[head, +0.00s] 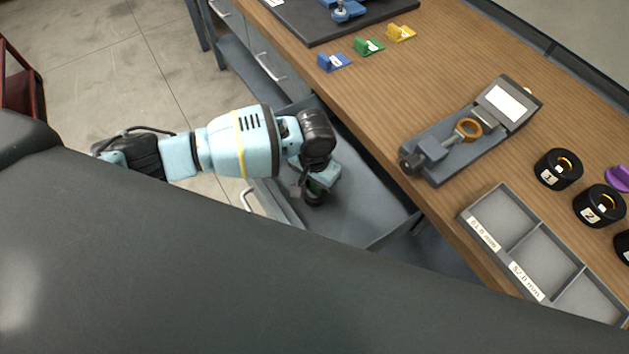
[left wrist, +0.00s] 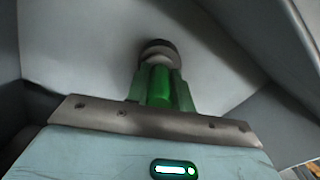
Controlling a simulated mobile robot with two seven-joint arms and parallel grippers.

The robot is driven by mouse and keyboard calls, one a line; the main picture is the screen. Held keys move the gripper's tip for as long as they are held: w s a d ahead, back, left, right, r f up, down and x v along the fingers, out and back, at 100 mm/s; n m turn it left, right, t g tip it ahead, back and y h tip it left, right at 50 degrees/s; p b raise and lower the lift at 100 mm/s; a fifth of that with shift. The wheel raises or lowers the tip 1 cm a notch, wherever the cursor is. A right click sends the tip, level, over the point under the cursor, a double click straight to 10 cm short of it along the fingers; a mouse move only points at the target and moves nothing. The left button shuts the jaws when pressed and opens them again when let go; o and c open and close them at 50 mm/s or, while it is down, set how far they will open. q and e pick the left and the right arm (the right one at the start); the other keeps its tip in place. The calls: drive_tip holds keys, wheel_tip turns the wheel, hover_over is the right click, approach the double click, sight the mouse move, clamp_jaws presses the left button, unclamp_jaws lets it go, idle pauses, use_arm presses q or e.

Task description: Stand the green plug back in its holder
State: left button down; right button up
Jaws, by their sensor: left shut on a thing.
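My left gripper (head: 312,190) is low inside an open grey drawer below the bench edge. It is shut on the green plug, seen in the left wrist view as a green cylinder (left wrist: 160,86) with a dark, wider round end (left wrist: 159,50) pointing away from the gripper. In the head view only a little green and the plug's dark end (head: 314,198) show below the gripper. I cannot tell whether the plug touches the drawer floor. A small green block with a white label (head: 368,46) stands on the bench; I cannot tell whether it is the holder. My right gripper is out of view.
The drawer (head: 365,205) has raised walls around the gripper. On the wooden bench are blue (head: 333,62) and yellow (head: 401,33) labelled blocks, a grey measuring fixture (head: 455,150), a compartment tray (head: 505,190) and black numbered cylinders (head: 558,168).

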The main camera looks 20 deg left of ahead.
use_arm(q)
drive_tip(key=shift+f, duration=0.1)
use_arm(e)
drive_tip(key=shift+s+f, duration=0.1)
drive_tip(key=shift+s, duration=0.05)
use_arm(q)
drive_tip(key=c, duration=1.4)
unclamp_jaws()
drive_tip(key=shift+c, duration=0.2)
drive_tip(key=o, duration=0.3)
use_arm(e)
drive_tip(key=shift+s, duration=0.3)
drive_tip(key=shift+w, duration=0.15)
use_arm(q)
drive_tip(key=shift+r+p, duration=0.75)
drive_tip(key=shift+r, duration=0.5)
drive_tip(key=shift+r+p, duration=1.55)
drive_tip(key=shift+r, duration=1.25)
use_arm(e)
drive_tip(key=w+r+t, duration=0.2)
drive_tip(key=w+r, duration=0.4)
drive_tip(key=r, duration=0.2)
